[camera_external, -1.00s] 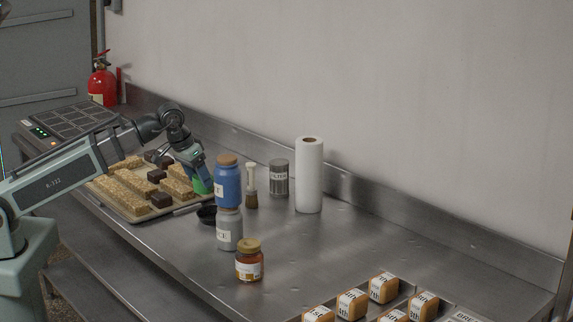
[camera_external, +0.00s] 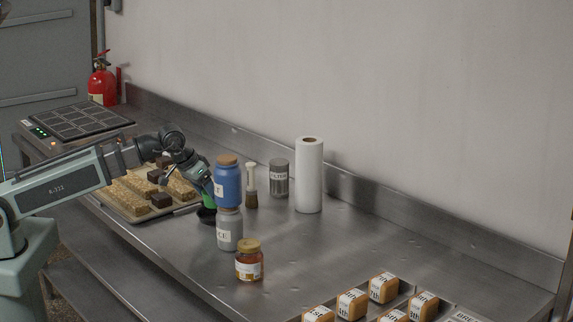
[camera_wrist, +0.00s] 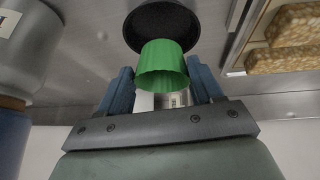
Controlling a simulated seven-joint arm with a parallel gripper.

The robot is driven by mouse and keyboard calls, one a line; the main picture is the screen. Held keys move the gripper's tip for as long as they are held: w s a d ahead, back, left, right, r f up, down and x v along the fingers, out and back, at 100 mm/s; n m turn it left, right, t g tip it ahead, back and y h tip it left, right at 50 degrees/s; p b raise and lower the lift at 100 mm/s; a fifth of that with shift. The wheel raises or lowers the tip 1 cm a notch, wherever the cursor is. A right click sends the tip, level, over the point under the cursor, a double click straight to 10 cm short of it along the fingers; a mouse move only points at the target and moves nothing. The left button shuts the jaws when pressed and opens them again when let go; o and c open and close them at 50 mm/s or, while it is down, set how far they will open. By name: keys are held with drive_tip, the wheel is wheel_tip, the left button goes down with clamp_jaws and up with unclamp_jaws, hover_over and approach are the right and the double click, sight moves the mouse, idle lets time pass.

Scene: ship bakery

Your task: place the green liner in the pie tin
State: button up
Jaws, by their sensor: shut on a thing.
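The green liner (camera_external: 208,201) is a fluted cup held in my gripper (camera_external: 206,191), partly hidden behind the stacked jars. In the wrist view the liner (camera_wrist: 165,66) sits between the two blue fingers of my gripper (camera_wrist: 162,80), which is shut on it. The dark round pie tin (camera_external: 205,216) lies on the steel counter just below the liner, mostly hidden by the gripper, liner and jars. In the wrist view the pie tin (camera_wrist: 160,22) shows just beyond the liner, which overlaps its near rim. I cannot tell whether they touch.
A blue jar (camera_external: 228,187) stands on a grey jar (camera_external: 229,232), close to the right of my gripper. An amber jar (camera_external: 249,265) stands in front. A brush (camera_external: 251,190), a filter can (camera_external: 279,180) and a paper roll (camera_external: 309,178) stand behind. A bar tray (camera_external: 133,217) lies left.

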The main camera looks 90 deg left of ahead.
sight(208, 206)
drive_tip(key=shift+f, duration=1.95)
drive_tip(key=o, duration=0.4)
drive_tip(key=shift+f, duration=0.1)
drive_tip(key=shift+v, duration=6.1)
